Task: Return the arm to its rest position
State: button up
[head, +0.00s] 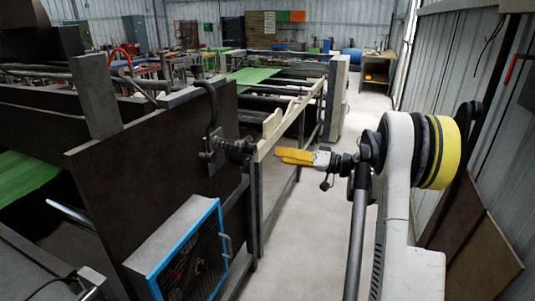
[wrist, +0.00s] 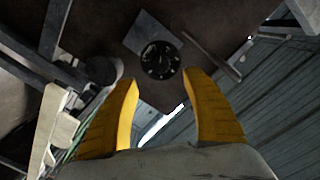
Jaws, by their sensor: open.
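My gripper (head: 280,155) has yellow fingers and is at the end of my white and black arm in the head view. It points left toward the machine, close to a dark round fitting on the machine's side (head: 238,149). In the wrist view my gripper (wrist: 163,88) shows both yellow fingers spread apart with nothing between them. A dark round part (wrist: 160,60) on a square plate shows beyond the fingertips. I cannot tell exactly how far the fingertips are from it.
A large machine with a dark side panel (head: 155,170) fills the left. A blue-framed box (head: 185,255) stands low in front of it. A clear concrete aisle (head: 310,225) runs beside the machine. Brown boards (head: 470,250) lean on the corrugated wall at right.

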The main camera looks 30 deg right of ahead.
jog(key=shift+v, duration=1.15)
jog(key=shift+a, duration=0.1)
jog(key=s+a+r+g+h, duration=0.1)
jog(key=s+a+g+h, duration=0.2)
jog(key=a, duration=0.9)
jog(key=s+a+g+h, duration=0.1)
jog(key=s+a+g, duration=0.3)
jog(key=a, duration=0.7)
jog(key=s+a+f+h, duration=0.2)
jog(key=s+a+h, duration=0.1)
jog(key=s, duration=0.7)
jog(key=s+a+f+n+h, duration=0.1)
jog(key=s+a+f+h, duration=0.1)
jog(key=s, duration=0.9)
jog(key=shift+s+a+f+h, duration=0.3)
jog(key=shift+a+f+h, duration=0.1)
jog(key=shift+f+h, duration=0.25)
